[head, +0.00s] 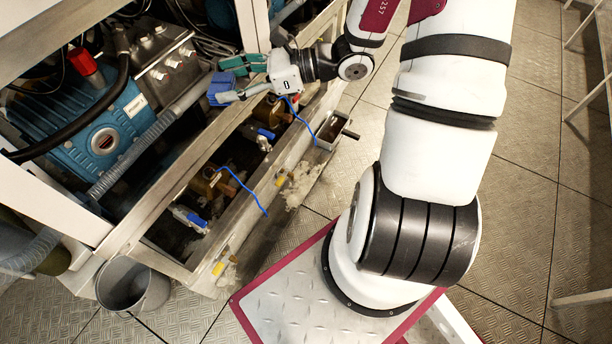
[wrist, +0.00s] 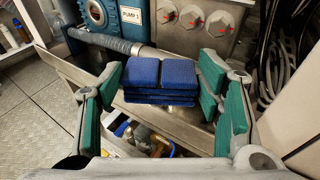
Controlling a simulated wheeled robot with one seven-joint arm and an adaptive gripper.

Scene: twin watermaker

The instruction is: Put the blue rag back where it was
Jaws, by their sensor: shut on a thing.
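The blue rag (head: 219,88) is a folded, layered pad. In the head view it is at the tips of my gripper (head: 228,82), above the long metal trough along the machine's front. In the wrist view the rag (wrist: 160,79) lies between the green-padded fingers of my gripper (wrist: 161,84), which are shut on it from both sides. It is held roughly level, with its layers stacked. The rag hides part of the trough's edge behind it. The pictures do not mark an earlier place of the rag.
The trough (head: 233,254) holds valves with blue handles and thin blue cables. A grey bucket (head: 130,285) stands on the floor at lower left. The tiled floor at right is largely clear.

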